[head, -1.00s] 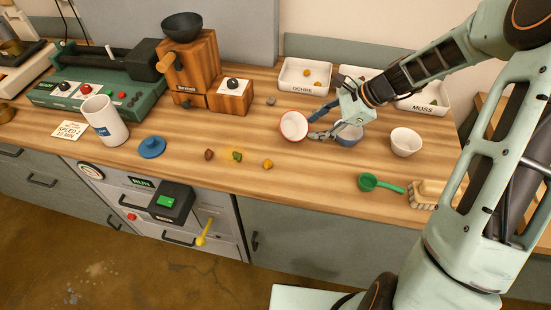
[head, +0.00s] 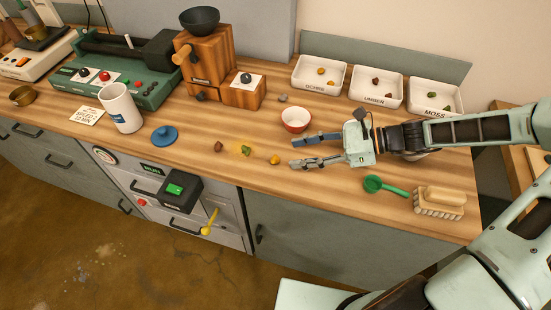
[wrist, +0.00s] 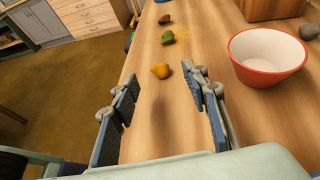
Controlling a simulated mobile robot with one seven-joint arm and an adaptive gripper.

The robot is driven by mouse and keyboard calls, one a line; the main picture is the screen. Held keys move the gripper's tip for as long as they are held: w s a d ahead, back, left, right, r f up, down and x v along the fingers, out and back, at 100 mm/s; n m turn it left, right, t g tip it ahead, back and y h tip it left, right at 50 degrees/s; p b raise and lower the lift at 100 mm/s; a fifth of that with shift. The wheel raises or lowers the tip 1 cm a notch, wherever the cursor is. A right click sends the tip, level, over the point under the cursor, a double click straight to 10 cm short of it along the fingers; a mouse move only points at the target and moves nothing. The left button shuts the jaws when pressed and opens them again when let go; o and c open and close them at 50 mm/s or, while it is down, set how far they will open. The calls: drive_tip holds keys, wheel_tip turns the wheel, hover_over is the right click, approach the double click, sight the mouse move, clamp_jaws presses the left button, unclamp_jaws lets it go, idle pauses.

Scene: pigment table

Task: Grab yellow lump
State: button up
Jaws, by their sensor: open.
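The yellow lump (head: 274,160) lies on the wooden table near its front edge, the rightmost in a row of small lumps. In the wrist view the yellow lump (wrist: 160,71) sits ahead of the fingertips, roughly between their lines and a little apart from them. My gripper (head: 293,151) is open and empty, to the right of the lump, with its fingers pointing left towards it. The wrist view shows both fingers (wrist: 163,90) spread wide with bare table between them.
A green lump (head: 246,151) and a brown lump (head: 218,147) lie left of the yellow one. A red-and-white bowl (head: 295,120) stands just behind my gripper. A green scoop (head: 384,186) and a brush (head: 440,202) lie to the right. The table's front edge is close.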

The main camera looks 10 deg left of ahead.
sight(278, 158)
drive_tip(key=shift+f+x, duration=0.1)
drive_tip(key=shift+x, duration=1.4)
drive_tip(key=shift+f+x, duration=0.15)
drive_tip(key=shift+x, duration=1.4)
drive_tip(key=shift+s+d, duration=0.1)
drive_tip(key=shift+s, duration=0.05)
drive_tip(key=c, duration=1)
